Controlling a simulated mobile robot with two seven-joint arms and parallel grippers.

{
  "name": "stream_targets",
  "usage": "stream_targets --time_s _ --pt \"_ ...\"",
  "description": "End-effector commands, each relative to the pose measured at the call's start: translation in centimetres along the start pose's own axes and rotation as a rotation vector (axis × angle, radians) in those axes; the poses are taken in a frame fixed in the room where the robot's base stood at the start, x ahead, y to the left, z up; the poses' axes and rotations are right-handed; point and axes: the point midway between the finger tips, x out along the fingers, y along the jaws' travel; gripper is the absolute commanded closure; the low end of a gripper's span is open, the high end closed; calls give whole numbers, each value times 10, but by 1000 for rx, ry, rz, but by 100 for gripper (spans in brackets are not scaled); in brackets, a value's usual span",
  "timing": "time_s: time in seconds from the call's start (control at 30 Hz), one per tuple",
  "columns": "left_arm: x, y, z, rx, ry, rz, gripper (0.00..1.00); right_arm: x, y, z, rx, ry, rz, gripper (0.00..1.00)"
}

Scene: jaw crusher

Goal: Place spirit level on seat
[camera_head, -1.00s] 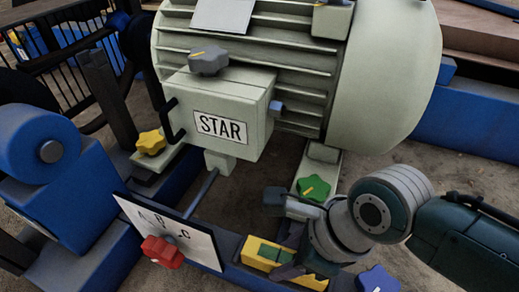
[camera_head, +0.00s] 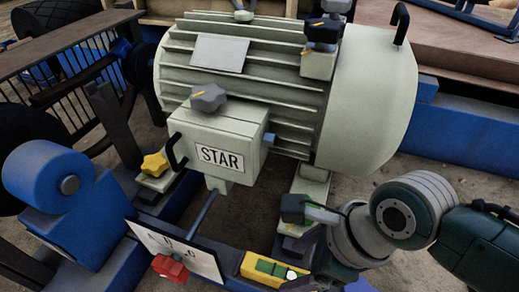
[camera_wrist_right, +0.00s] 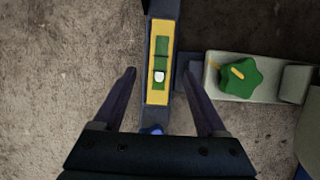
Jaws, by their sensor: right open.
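The spirit level (camera_head: 262,266) is a yellow bar with green windows and a small white spot. It lies on a dark blue rail at the front of the machine. My right gripper (camera_head: 297,262) is open at the level's right end, with nothing held. In the right wrist view the level (camera_wrist_right: 160,50) runs lengthwise ahead of and between the open fingertips (camera_wrist_right: 160,74). I cannot tell which surface is the seat. My left gripper is not in view.
A pale green motor (camera_head: 265,85) with a STAR box (camera_head: 215,150) stands behind. A red knob (camera_head: 170,268) and white lettered plate (camera_head: 150,237) are left of the level. A green star knob (camera_wrist_right: 238,78) sits on a pale foot right of it.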

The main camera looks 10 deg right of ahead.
Motion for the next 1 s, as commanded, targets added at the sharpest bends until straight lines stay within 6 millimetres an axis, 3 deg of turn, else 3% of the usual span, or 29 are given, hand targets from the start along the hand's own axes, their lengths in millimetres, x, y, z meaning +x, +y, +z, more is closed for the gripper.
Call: stream_targets --time_s 0.03,0.2,0.47,0.57,0.67,0.8,1.0 --pt "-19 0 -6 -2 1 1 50 -20 0 3 1 1 1 25" --pt "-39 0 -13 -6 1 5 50 -43 0 2 0 1 0 25" --pt "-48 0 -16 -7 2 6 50 -57 4 1 -75 1 0 25" --pt "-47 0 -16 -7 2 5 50 -66 12 2 -293 7 -6 25" --pt "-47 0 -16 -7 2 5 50 -84 23 1 -647 29 -20 25" --pt "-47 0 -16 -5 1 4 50 -118 36 -6 -1212 99 -34 25" --pt "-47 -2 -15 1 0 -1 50 -173 45 -24 -1903 254 9 25"
